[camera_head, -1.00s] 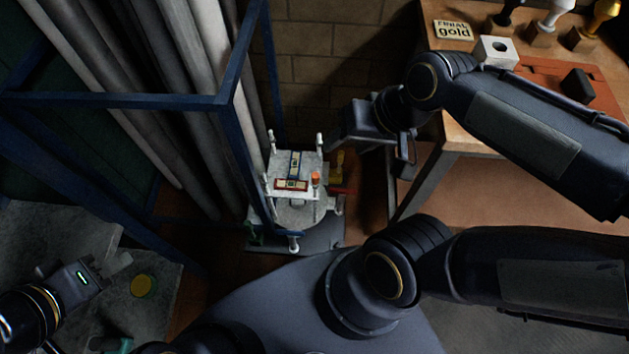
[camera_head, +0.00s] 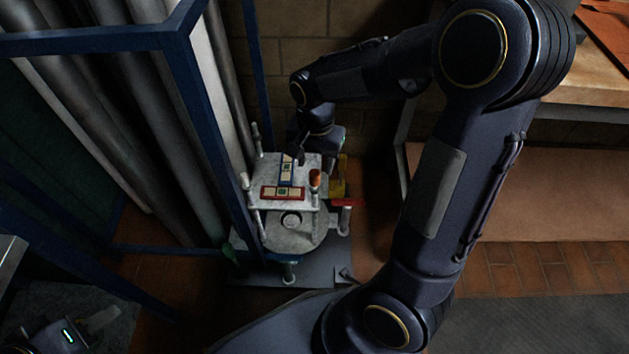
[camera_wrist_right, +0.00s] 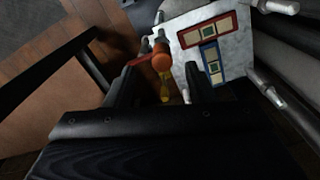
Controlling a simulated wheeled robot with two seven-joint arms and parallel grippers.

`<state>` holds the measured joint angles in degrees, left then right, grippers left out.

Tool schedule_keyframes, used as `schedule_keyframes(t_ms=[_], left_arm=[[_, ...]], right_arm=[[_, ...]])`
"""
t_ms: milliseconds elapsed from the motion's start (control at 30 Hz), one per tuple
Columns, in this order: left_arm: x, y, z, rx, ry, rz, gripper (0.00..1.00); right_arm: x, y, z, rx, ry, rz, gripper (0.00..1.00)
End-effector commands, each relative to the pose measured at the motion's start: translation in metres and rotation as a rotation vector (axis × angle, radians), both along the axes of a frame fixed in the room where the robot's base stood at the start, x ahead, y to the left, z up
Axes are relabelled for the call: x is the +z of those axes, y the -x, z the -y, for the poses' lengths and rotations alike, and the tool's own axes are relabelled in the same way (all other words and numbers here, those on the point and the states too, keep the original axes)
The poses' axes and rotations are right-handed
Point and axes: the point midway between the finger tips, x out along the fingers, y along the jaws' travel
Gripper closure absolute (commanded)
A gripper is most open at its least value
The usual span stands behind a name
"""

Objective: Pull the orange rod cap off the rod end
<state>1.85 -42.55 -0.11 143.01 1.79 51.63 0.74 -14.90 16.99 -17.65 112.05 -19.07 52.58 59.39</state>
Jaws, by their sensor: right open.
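The orange rod cap (camera_head: 315,177) sits on the end of an upright rod at the right edge of the pale flange plate (camera_head: 305,196). In the right wrist view the orange cap (camera_wrist_right: 161,62) shows between the two dark fingers. My right gripper (camera_wrist_right: 166,75) is open, and I cannot tell that either finger touches the cap. In the head view the right gripper (camera_head: 301,152) is small and dark at the plate's far edge. My left gripper (camera_head: 95,322) is at the lower left, far from the cap; its fingers are partly cut off and unclear.
A red-framed tile (camera_head: 283,193) and a blue-framed tile (camera_head: 287,170) lie on the plate. White posts stand around it. A yellow part (camera_head: 338,180) and a red bar (camera_head: 347,202) are close to its right. A blue frame (camera_head: 205,130) with tall pipes stands left.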

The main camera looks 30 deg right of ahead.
Motion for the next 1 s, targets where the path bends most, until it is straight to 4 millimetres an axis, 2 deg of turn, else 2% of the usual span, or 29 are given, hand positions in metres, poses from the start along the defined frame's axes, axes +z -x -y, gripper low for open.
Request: schedule_keyframes(t_ms=[300, 400, 633, 1000], left_arm=[[-0.032, 0.000, 0.000, 0.000, 0.000, 0.000, 0.64], [-0.037, 0.000, 0.000, 0.000, 0.000, 0.000, 0.64], [-0.035, 0.000, 0.000, 0.000, 0.000, 0.000, 0.64], [-0.035, 0.000, 0.000, 0.000, 0.000, 0.000, 0.64]], right_arm=[[-0.044, -0.001, -0.002, 0.001, 0.000, -0.003, 0.50], [-0.055, -0.001, -0.002, 0.001, -0.001, -0.002, 0.50], [-0.054, -0.001, -0.002, 0.001, -0.001, 0.000, 0.50], [-0.054, -0.001, -0.002, 0.002, -0.001, 0.000, 0.97]])
